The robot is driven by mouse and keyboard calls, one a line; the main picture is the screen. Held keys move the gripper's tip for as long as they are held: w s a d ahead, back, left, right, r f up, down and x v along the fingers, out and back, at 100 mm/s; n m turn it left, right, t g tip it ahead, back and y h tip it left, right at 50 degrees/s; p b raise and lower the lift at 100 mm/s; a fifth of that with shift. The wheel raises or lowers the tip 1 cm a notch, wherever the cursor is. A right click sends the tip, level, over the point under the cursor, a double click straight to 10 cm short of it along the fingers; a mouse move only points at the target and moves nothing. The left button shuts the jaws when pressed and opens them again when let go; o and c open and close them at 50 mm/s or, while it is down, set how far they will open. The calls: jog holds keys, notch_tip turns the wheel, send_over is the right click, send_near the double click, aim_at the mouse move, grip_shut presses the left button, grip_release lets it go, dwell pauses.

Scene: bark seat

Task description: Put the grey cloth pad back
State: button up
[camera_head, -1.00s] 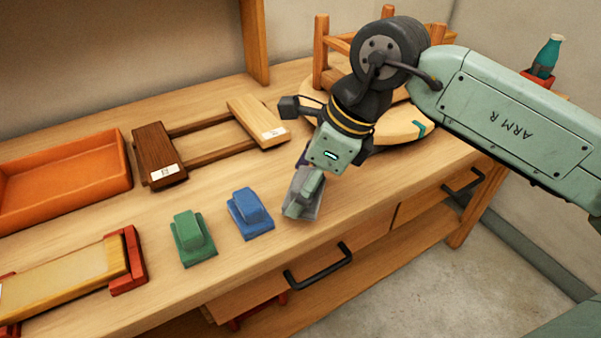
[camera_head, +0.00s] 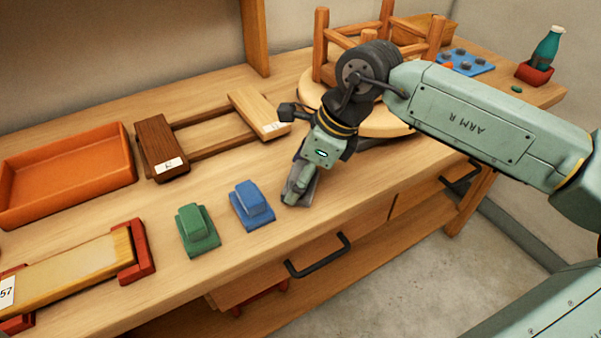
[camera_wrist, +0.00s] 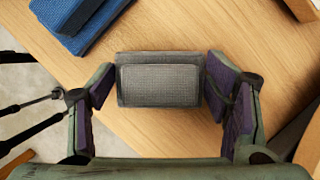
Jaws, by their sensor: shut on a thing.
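The grey cloth pad (camera_wrist: 160,84) is between the two fingers of my gripper (camera_wrist: 158,90) in the wrist view, its ribbed top facing the camera. My gripper (camera_head: 299,188) is shut on it. In the head view the pad (camera_head: 291,198) is mostly hidden behind the fingers. It is at the tabletop, near the front edge, to the right of the blue pad (camera_head: 252,205) and apart from it. I cannot tell whether its underside touches the wood. The green pad (camera_head: 197,229) stands left of the blue one.
A dark wood and pale frame (camera_head: 163,152) lies behind the pads. An orange tray (camera_head: 70,172) and a red-ended board (camera_head: 75,269) are at the left. An upturned stool (camera_head: 378,122) stands behind my gripper. Drawer handles (camera_head: 318,258) stick out below the table's front edge.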

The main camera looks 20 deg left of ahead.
jog(key=o, duration=1.1)
jog(key=shift+r+p, duration=0.3)
jog(key=shift+p, duration=0.15)
jog(key=b+v, duration=0.2)
jog(key=v, duration=0.9)
jog(key=shift+d+r+b, duration=0.15)
jog(key=shift+r+b, duration=0.15)
jog(key=shift+r, duration=0.05)
